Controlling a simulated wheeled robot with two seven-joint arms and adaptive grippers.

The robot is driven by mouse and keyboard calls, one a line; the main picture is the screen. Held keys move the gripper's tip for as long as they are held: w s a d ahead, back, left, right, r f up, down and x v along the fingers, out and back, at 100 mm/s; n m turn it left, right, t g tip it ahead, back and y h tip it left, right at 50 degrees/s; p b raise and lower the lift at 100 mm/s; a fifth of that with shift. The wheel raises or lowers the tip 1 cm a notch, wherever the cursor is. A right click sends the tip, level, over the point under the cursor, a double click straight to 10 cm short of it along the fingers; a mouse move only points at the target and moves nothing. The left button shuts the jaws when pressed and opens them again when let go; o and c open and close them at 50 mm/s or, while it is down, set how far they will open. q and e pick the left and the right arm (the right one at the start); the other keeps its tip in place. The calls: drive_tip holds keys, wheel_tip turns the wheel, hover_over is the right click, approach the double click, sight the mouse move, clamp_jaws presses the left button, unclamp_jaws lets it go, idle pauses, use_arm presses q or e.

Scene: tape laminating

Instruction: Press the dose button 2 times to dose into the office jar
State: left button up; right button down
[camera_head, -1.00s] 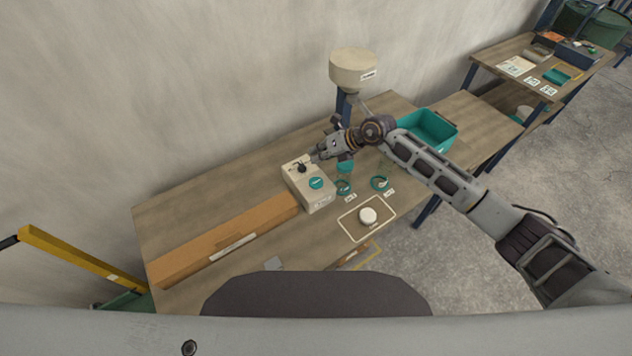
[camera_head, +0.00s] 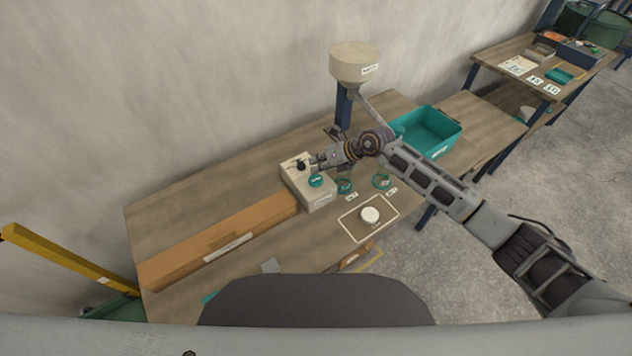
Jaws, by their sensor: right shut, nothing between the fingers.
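A pale dosing box (camera_head: 318,202) stands on the wooden table, with a round teal button (camera_head: 316,181) and a small black knob (camera_head: 300,166) on top. My right gripper (camera_head: 316,167) is shut and empty, its tips just above or at the far edge of the teal button; I cannot tell whether they touch it. Teal-ringed jars, one (camera_head: 345,187) beside the box and one (camera_head: 382,181) further right, have small labels too small to read, so I cannot tell which is the office jar. My left gripper is not in view.
A beige hopper (camera_head: 354,66) stands on a post behind my right arm. A teal bin (camera_head: 427,133) is at the right. A white round object (camera_head: 370,215) lies inside a pale outlined square. A long brown carton (camera_head: 220,245) lies at the left front.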

sight(317, 177)
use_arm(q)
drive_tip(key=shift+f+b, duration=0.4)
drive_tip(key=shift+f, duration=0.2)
use_arm(e)
drive_tip(key=shift+f, duration=0.9)
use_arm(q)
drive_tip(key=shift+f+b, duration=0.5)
use_arm(e)
drive_tip(key=shift+f, duration=0.95)
idle(1.1)
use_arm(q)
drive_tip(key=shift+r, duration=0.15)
use_arm(e)
drive_tip(key=shift+r, duration=0.2)
use_arm(q)
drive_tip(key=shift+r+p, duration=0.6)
drive_tip(key=shift+p, duration=0.15)
use_arm(e)
drive_tip(key=shift+r, duration=0.8)
drive_tip(key=shift+r, duration=0.1)
